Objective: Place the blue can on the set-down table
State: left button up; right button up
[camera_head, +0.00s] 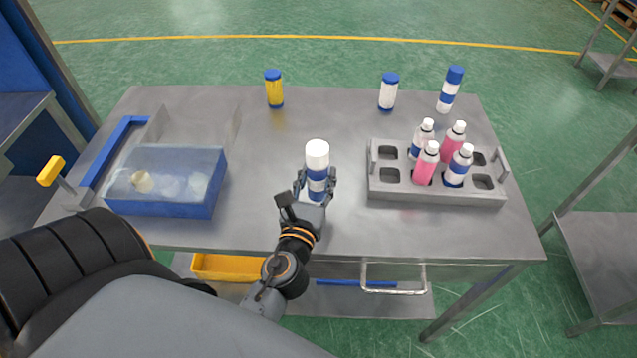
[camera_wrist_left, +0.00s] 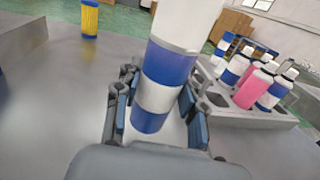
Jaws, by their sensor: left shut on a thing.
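The blue can (camera_head: 317,164) has a white cap and blue and white bands. My left gripper (camera_head: 316,186) is shut on it near the front middle of the grey metal table (camera_head: 290,130). The can is roughly upright in the head view. In the left wrist view the can (camera_wrist_left: 167,78) stands between the two fingers of the gripper (camera_wrist_left: 155,112), close to the tabletop. I cannot tell whether its base touches the table. My right gripper is in neither view.
A grey rack (camera_head: 437,198) with pink and blue-white bottles stands right. A blue clear-lidded box (camera_head: 165,185) stands left. A yellow can (camera_head: 274,90), a white can (camera_head: 388,93) and a blue-white can (camera_head: 450,90) stand along the back edge. The table's middle is clear.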

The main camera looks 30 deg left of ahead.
aim_at(318, 187)
pick_arm(q)
jog(key=shift+w+a+f, duration=0.1)
jog(key=shift+w+f, duration=0.15)
jog(key=shift+f, duration=0.05)
jog(key=shift+w+a+f+b, duration=0.15)
jog(key=shift+f+b, duration=0.95)
jog(key=shift+f, duration=0.6)
jog(key=shift+f, duration=0.25)
jog(key=o, duration=1.3)
jog(key=shift+r, duration=0.1)
